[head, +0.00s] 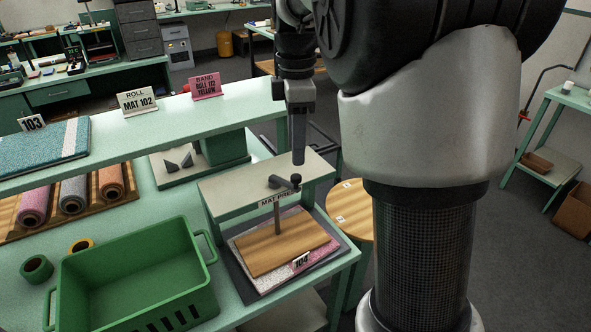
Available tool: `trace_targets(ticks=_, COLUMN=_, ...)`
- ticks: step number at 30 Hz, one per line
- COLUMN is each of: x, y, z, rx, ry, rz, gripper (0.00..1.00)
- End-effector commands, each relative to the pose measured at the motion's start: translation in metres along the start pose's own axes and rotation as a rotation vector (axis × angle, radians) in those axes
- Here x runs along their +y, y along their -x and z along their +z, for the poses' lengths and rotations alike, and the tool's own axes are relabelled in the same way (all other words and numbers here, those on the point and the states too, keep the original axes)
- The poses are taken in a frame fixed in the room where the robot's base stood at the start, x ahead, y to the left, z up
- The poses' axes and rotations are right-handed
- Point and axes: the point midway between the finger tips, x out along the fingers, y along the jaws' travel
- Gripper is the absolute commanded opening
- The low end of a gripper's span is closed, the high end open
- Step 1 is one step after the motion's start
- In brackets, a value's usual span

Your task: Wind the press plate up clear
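The mat press stands at the table's right end, with a pale top beam (235,192) lettered on its front edge. A dark crank handle (283,183) with an upright knob (295,179) sits on top of the beam. A screw (277,216) runs down to the wooden press plate (270,247). The plate lies over a speckled and pink mat (318,243) and appears to rest on it.
A green crate (135,250) stands left of the press, with tape rolls (37,268) beside it. A raised shelf (150,130) holds signs and a teal mat (45,145). A round wooden stool (350,205) is close on the right. My arm hides part of the right side.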

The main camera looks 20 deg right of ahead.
Motion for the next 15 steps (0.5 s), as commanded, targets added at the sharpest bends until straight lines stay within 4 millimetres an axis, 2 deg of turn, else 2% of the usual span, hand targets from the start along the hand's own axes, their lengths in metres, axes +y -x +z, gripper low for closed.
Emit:
trace_targets(ticks=1, x=-0.001, y=-0.012, z=-0.001, rx=-0.001, ry=0.001, rz=-0.004, gripper=0.38)
trace_targets(ticks=6, x=-0.001, y=-0.044, z=0.000, rx=-0.002, ry=-0.001, rz=-0.003, gripper=0.38)
trace_targets(ticks=10, x=-0.001, y=-0.059, z=0.000, rx=0.000, ry=0.000, rz=-0.001, gripper=0.38)
trace_targets(ticks=15, x=0.000, y=-0.069, z=0.000, rx=0.000, ry=0.000, rz=0.001, gripper=0.38)
